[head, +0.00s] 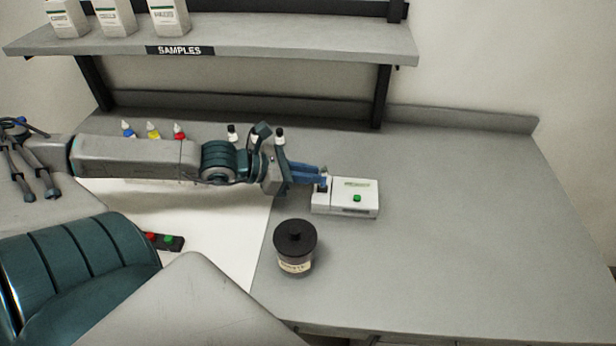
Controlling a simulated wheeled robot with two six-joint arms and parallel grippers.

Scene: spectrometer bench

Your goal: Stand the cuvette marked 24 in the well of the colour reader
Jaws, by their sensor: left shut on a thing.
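The colour reader (345,204), a small white box with a green button, stands on the grey bench right of the centre. A dark spot at its left end looks like the well (321,187). My left gripper (323,175) reaches in from the left, with its blue fingers right above that end of the reader. It is shut on a small, pale upright thing, probably the cuvette (325,170). The fingers hide most of it, and no number can be read. I cannot tell whether its lower end is inside the well. My right gripper is not in view.
A dark-lidded jar (295,250) stands in front of the reader. Several small dropper bottles (153,131) stand behind my left arm. A dark box with red and green buttons (165,241) lies on the white mat (225,225). The bench right of the reader is clear.

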